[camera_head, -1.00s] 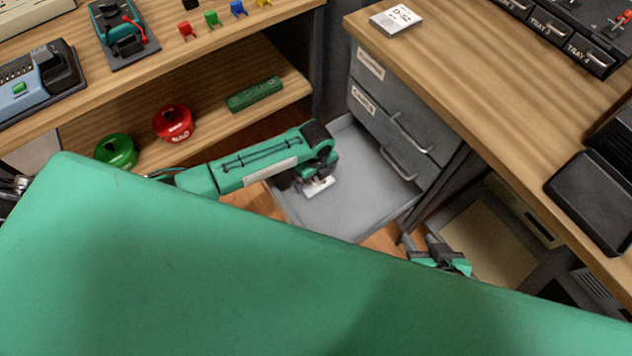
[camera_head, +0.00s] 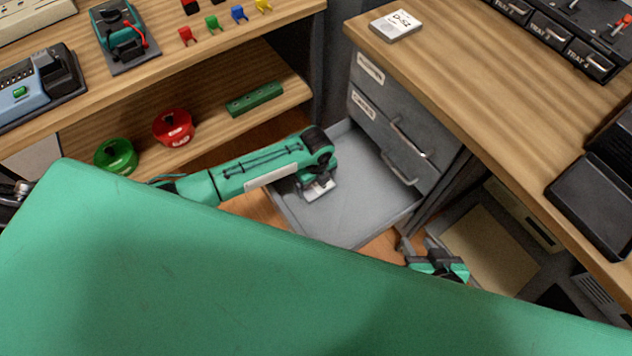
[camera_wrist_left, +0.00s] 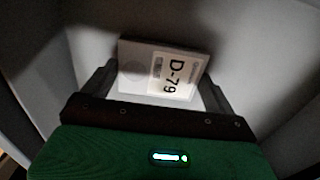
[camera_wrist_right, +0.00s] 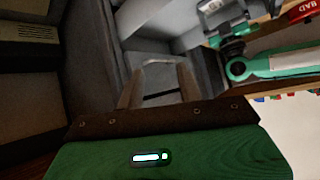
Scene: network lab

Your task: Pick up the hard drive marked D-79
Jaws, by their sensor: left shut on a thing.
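The hard drive marked D-79 (camera_wrist_left: 165,72) shows its label in the left wrist view, between the two fingers of my left gripper (camera_wrist_left: 160,85). In the head view the drive (camera_head: 319,191) is a small pale block under my left gripper (camera_head: 318,183), inside the open grey drawer (camera_head: 365,205). My left gripper is shut on the drive. Whether the drive touches the drawer floor I cannot tell. My right gripper (camera_head: 432,252) is apart, right of the drawer's front edge. Its fingers (camera_wrist_right: 158,85) stand apart with nothing between them in the right wrist view.
Another drive marked D-52 (camera_head: 396,25) lies on the right wooden desk (camera_head: 480,85). Two shut drawers (camera_head: 400,115) stand behind the open one. Red (camera_head: 173,127) and green (camera_head: 116,155) spools and a green strip (camera_head: 255,99) are on the left shelf.

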